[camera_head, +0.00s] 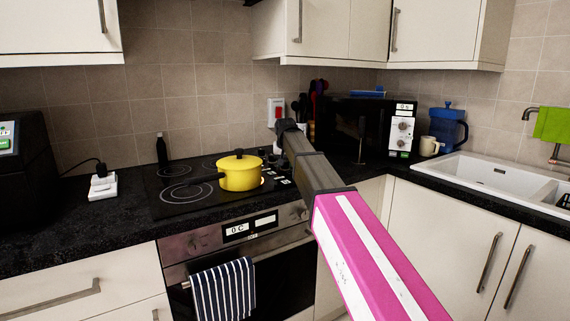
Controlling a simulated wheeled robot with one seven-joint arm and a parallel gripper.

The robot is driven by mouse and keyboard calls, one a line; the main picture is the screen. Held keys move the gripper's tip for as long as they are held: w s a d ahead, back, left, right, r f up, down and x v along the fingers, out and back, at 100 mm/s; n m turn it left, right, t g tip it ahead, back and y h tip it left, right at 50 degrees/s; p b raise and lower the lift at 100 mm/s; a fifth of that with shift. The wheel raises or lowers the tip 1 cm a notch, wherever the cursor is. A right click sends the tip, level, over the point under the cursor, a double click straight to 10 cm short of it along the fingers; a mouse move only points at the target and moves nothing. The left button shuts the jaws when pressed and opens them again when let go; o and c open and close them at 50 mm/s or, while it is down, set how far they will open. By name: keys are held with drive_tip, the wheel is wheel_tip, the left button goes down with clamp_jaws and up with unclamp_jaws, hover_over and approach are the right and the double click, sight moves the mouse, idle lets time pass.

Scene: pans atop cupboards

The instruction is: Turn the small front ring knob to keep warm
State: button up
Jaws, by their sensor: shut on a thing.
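The black hob (160,208) is set into the dark worktop, with a row of small knobs (284,181) along its right side. A yellow lidded pot (240,174) stands on its front right ring, hiding most of that ring. My arm reaches in from the lower right, and my gripper (271,157) points down at the far part of the knob row. It is shut on a knob there, small and dark in the picture. I cannot tell which knob it is or read its setting.
The oven (283,275) below has a striped towel (224,291) on its handle. A black microwave (345,117), a blue jug (448,127), a mug (429,146) and the white sink (490,178) are to the right. A dark bottle (162,150) stands behind the hob.

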drive_tip(key=shift+m+h, duration=0.4)
drive_tip(key=shift+m, duration=0.5)
drive_tip(key=o, duration=0.9)
drive_tip(key=shift+o, duration=0.2)
drive_tip(key=v, duration=1)
drive_tip(key=shift+r, duration=0.4)
drive_tip(key=shift+s, duration=0.15)
